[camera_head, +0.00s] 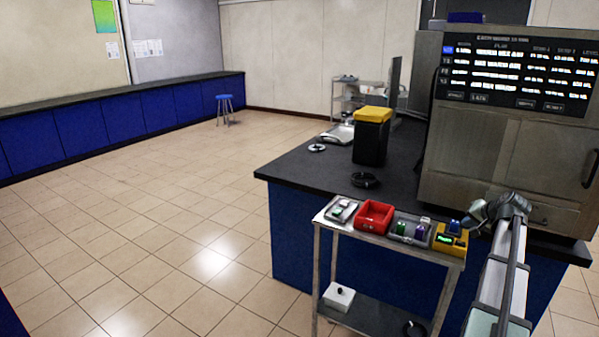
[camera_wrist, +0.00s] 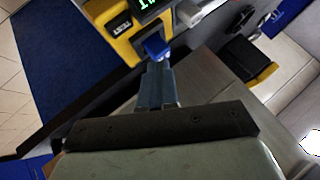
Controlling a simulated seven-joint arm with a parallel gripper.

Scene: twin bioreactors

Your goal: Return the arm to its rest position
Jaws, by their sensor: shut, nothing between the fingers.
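My arm reaches in from the lower right in the head view. My gripper (camera_head: 469,221) is beside the right end of the small cart, close to a yellow device (camera_head: 447,243) with a green display. In the wrist view my gripper (camera_wrist: 155,68) is shut, with its two fingers together and nothing held. A blue piece (camera_wrist: 155,47) at the edge of the yellow device (camera_wrist: 99,20) lies just beyond the fingertips. I cannot tell whether the fingertips touch it. The blue piece also shows in the head view (camera_head: 454,228).
The metal cart (camera_head: 330,228) carries a red tray (camera_head: 374,216) and small racks. A dark-topped bench (camera_head: 300,167) stands behind, with a black bin with a yellow lid (camera_head: 371,140). A large steel machine (camera_head: 500,150) stands close behind my gripper. The tiled floor at left is open.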

